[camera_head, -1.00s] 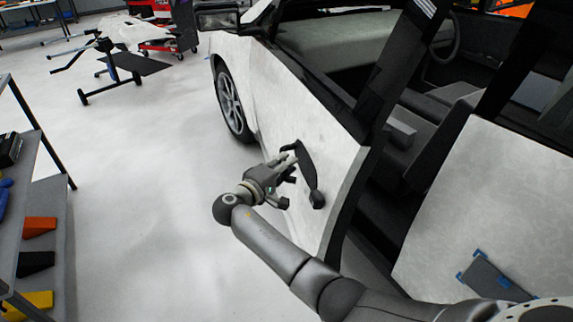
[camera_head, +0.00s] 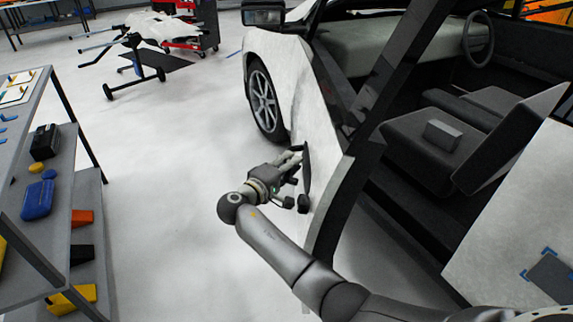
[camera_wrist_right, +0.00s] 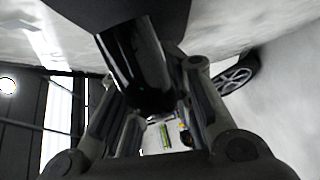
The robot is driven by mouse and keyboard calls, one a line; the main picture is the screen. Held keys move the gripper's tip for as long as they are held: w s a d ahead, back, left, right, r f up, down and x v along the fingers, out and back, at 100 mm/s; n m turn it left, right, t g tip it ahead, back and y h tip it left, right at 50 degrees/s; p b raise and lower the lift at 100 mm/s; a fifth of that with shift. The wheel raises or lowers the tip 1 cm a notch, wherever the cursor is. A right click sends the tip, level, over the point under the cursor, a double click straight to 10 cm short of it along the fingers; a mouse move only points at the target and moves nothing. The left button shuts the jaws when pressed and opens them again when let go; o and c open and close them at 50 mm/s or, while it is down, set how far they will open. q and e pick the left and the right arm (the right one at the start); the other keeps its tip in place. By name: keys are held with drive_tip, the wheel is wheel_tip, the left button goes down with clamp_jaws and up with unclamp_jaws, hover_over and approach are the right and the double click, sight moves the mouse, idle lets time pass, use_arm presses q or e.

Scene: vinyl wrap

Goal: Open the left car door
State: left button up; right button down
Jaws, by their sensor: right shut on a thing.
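The left car door (camera_head: 318,135) is white with a dark edge and stands ajar, with a wide gap to the car body and the seats showing behind it. Its black handle (camera_head: 306,172) is on the outer panel. My right gripper (camera_head: 293,168) is shut on the handle. In the right wrist view, the dark glossy handle (camera_wrist_right: 140,65) lies between the two fingers (camera_wrist_right: 155,110). My left gripper is not in view.
A grey shelf (camera_head: 88,190) with bins and tools stands at the left. Open pale floor (camera_head: 170,180) lies between it and the car. A work stand (camera_head: 135,65) and a red cart (camera_head: 185,40) are at the back. The car's rear panel (camera_head: 510,225) is at the right.

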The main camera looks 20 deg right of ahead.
drive_tip(key=shift+d+r, duration=0.4)
drive_tip(key=shift+d, duration=0.4)
drive_tip(key=c, duration=1.8)
unclamp_jaws()
drive_tip(key=shift+s+d, duration=0.1)
drive_tip(key=shift+d, duration=0.15)
drive_tip(key=shift+o, duration=1.4)
drive_tip(key=shift+d+f, duration=0.1)
drive_tip(key=shift+d, duration=0.05)
drive_tip(key=shift+o, duration=0.8)
drive_tip(key=shift+f, duration=0.15)
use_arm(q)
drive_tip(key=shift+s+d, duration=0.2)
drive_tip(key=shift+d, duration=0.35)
use_arm(e)
drive_tip(key=v, duration=1.2)
drive_tip(key=shift+a, duration=0.45)
